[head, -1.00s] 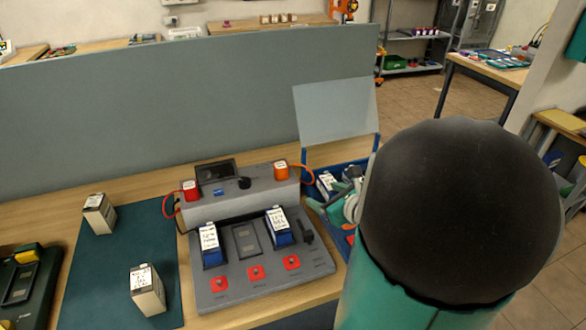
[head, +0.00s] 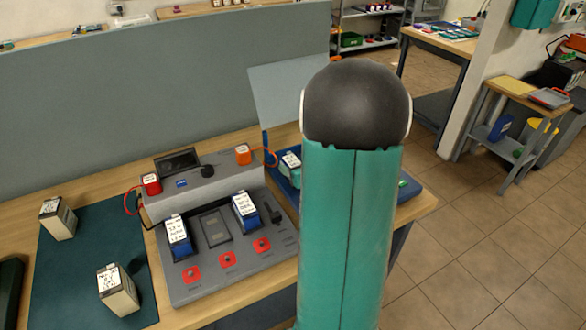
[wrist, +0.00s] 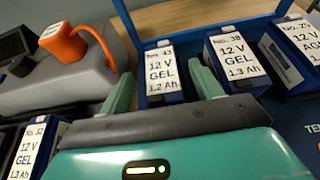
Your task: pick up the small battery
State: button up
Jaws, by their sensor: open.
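In the wrist view, my gripper (wrist: 160,72) is open, with one green finger on each side of a blue battery with a white label, No. 43, 12 V GEL 1.2 Ah (wrist: 162,72). I cannot tell whether the fingers touch it. A second blue battery, No. 38, 1.3 Ah (wrist: 236,58), stands to its right, and a third (wrist: 300,42) is at the right edge. They sit in a blue case (wrist: 195,28). In the head view, a labelled battery in the case (head: 290,161) shows left of my arm, which hides my gripper. Which battery is the small one is unclear.
A grey charger (head: 185,283) with two blue batteries (head: 177,235) (head: 245,209) stands left of the case, with an orange plug and cable (wrist: 66,42) near my gripper. The case's raised lid (head: 288,95) stands behind. Two beige batteries (head: 58,219) (head: 118,290) are on a dark mat (head: 75,265).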

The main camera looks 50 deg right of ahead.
aim_at(293, 161)
jog(key=x, duration=0.3)
jog(key=shift+d, duration=0.1)
jog(key=c, duration=1.3)
grip_shut()
jog(key=shift+r, duration=0.1)
